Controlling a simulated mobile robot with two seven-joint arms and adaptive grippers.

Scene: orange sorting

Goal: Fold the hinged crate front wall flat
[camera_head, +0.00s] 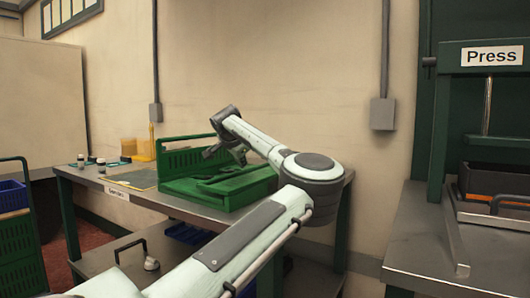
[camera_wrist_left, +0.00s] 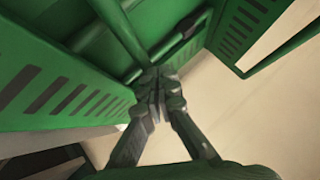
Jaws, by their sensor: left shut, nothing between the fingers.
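The green hinged crate (camera_head: 225,193) sits on the workbench in the head view. A slotted wall (camera_head: 176,160) stands upright along its far left side, while the near sides look low. I cannot tell which wall is the front one. My left gripper (camera_head: 232,152) is over the crate, by the right part of the upright wall. In the left wrist view the left gripper (camera_wrist_left: 156,78) is shut and empty, with its fingertips close to green crate panels. A slotted panel (camera_wrist_left: 60,97) lies left of it and another (camera_wrist_left: 245,28) at the upper right. Contact is unclear. My right gripper is out of view.
A press (camera_head: 485,110) stands on another table at right. A green cart with a blue bin (camera_head: 12,196) is at left.

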